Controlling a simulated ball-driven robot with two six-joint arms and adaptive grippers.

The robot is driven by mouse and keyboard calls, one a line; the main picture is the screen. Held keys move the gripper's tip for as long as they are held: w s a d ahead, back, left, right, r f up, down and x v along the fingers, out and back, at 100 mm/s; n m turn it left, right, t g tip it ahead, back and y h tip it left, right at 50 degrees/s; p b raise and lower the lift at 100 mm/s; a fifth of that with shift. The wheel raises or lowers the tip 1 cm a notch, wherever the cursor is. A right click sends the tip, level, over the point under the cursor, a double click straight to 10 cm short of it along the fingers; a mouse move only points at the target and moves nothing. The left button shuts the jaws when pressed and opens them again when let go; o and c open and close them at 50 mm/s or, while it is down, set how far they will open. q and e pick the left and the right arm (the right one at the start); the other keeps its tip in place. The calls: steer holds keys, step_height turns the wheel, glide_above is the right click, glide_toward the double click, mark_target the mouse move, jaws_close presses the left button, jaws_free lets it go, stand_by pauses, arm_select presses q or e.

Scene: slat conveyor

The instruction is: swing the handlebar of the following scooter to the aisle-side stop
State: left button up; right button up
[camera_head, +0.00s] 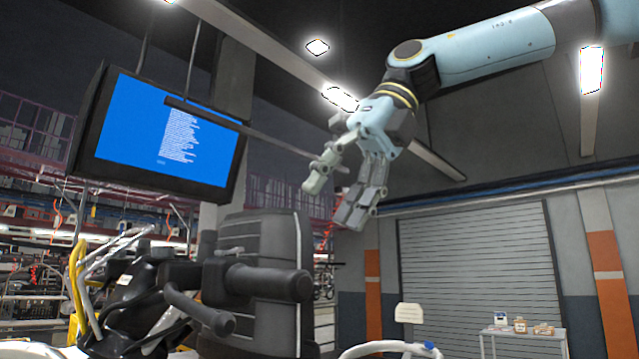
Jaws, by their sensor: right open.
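A dark scooter fills the lower left, with a tall ribbed black part (262,238) standing upright. Its black handlebar (268,283) has one thick grip pointing right and another bar (198,308) slanting down toward me. The lower part of the scooter is cut off by the bottom edge. My right gripper (332,203) hangs from the upper right, with its grey fingers apart and nothing between them. It is above and to the right of the handlebar and does not touch it. My left gripper is not in view.
A hanging screen (165,140) with blue display is at the upper left. A curved white tube (390,347) crosses the bottom centre. A small table (522,334) with boxes stands at the back right before a grey shutter (475,265). The air right of the handlebar looks clear.

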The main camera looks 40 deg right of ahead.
mark_target(293, 274)
steer(key=p+x, duration=0.2)
steer(key=x, duration=0.8)
steer(key=shift+s+f+p, duration=0.15)
steer(key=shift+f+p, duration=0.15)
steer(key=shift+p, duration=0.1)
steer(key=shift+c, duration=1.2)
steer(key=c, duration=0.9)
steer(key=o, duration=0.4)
jaws_close()
steer(key=shift+d+f+n+b, duration=0.3)
steer(key=shift+d+f+b, duration=0.2)
steer(key=shift+b, duration=0.6)
arm_select(q)
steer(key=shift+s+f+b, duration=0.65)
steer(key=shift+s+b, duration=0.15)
steer(key=shift+b, duration=0.15)
arm_select(e)
steer(key=shift+w+d+f+n, duration=0.1)
steer(key=shift+d+f+n, duration=0.15)
steer(key=shift+d, duration=0.3)
steer(key=shift+w+d+f+n, duration=0.15)
steer(key=shift+d+f, duration=0.1)
steer(key=shift+d, duration=0.35)
